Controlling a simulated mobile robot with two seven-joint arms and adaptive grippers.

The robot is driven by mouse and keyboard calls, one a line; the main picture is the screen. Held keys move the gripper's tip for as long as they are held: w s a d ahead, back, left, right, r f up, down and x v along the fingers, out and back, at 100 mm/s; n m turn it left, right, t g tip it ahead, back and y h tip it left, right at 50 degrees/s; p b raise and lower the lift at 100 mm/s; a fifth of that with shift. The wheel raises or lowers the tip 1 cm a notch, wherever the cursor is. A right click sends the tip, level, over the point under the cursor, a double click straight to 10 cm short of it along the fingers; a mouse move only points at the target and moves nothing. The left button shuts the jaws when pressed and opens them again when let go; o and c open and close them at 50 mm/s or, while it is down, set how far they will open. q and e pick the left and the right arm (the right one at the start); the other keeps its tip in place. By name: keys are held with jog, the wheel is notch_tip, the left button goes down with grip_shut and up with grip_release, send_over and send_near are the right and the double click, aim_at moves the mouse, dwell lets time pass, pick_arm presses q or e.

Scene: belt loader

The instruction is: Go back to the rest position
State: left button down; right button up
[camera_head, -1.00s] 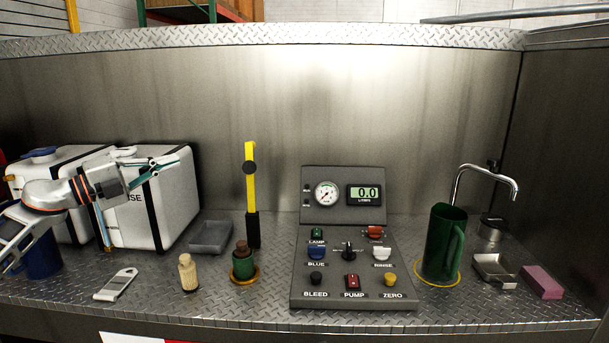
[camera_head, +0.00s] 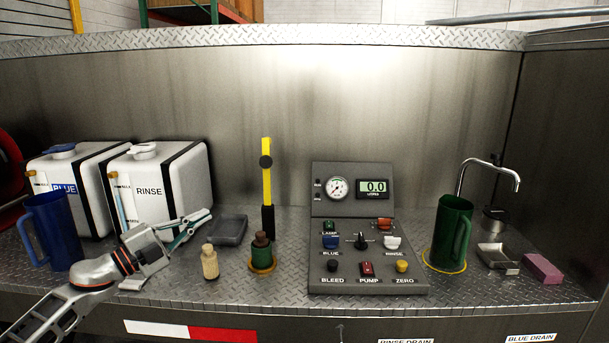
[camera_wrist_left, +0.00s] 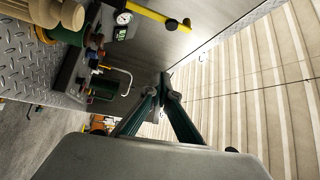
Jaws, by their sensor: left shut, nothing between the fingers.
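My left gripper (camera_head: 194,222) is shut and empty. In the head view its arm comes in from the lower left, and its fingertips point right, in front of the white RINSE tank (camera_head: 185,185). The fingers also show in the left wrist view (camera_wrist_left: 167,95), closed together with nothing between them. The cork-coloured bottle (camera_head: 210,263) stands just right of and below the fingertips in the head view, apart from them. My right gripper is in neither view.
A blue jug (camera_head: 52,232) and the BLUE tank (camera_head: 62,173) stand at left. A green stoppered bottle (camera_head: 262,252), yellow-handled lever (camera_head: 267,180), control panel (camera_head: 368,262), green jug (camera_head: 453,232), metal tap (camera_head: 490,165) and pink block (camera_head: 542,268) stand rightward. Bare plate lies along the front edge.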

pick_arm(q)
jog(key=s+d+f+n+y, duration=0.1)
jog(key=f+n, duration=0.1)
jog(key=f, duration=0.2)
jog(key=s+d+f+n+t+y, duration=0.1)
jog(key=s+f+n, duration=0.1)
jog(key=f, duration=0.2)
jog(key=s+d+f+n+t+y, duration=0.1)
jog(key=s+d+f+n, duration=0.1)
jog(key=f, duration=0.3)
jog(key=shift+s+f, duration=0.1)
jog(key=shift+s, duration=0.05)
jog(key=s+f+n+g+y, duration=0.2)
jog(key=s+f+n+y, duration=0.2)
jog(key=s+f, duration=1.1)
jog(key=s+d+f+n+g+y, duration=0.1)
jog(key=s+f+n+g+y, duration=0.2)
jog(key=s+f+n, duration=0.7)
jog(key=s+f+y, duration=0.1)
jog(key=s+f, duration=0.4)
jog(key=s, duration=0.2)
jog(key=shift+s+f+g+y, duration=0.25)
jog(key=shift+f+g+y, duration=0.05)
